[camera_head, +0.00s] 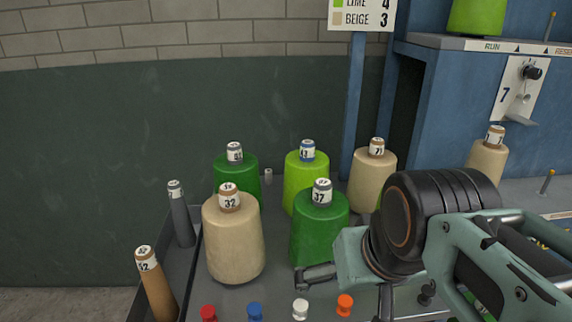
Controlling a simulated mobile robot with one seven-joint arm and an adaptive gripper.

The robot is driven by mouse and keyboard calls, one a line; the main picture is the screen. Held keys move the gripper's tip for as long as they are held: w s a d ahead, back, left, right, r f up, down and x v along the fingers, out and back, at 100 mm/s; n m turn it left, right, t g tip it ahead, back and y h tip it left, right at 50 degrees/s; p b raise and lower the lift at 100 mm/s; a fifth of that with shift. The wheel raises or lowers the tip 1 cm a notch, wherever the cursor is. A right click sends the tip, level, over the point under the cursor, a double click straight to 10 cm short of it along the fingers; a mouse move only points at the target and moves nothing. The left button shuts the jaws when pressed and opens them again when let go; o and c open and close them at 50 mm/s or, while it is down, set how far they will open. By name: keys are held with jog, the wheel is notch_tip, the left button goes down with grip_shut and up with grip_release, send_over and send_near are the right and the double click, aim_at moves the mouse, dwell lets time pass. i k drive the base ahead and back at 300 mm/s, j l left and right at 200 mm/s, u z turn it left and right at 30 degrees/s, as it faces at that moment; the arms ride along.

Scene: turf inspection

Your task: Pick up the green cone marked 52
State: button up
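A dark green cone (318,230) with a grey top stands in the front row; its label looks like 37. A second dark green cone (235,176) stands behind it to the left, partly hidden, its number too small to read surely. A bare brown cone core (156,285) at the lower left carries a label that looks like 52. I cannot make out 52 on a green cone.
A beige cone marked 32 (234,240) stands left of the front green cone. A lime cone (302,181) and a beige cone (372,180) stand behind. A grey core (181,217) leans at left. Several coloured pegs (255,311) line the front. A blue machine (455,110) fills the right.

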aim_at(237, 167)
jog(key=k+l+u, duration=0.1)
jog(key=l, duration=0.35)
jog(key=k+l+u, duration=0.15)
jog(key=l, duration=0.3)
jog(key=l+u, duration=0.1)
jog(key=l, duration=0.35)
jog(key=k+l+u, duration=0.15)
jog(key=l, duration=0.25)
jog(key=k, duration=0.05)
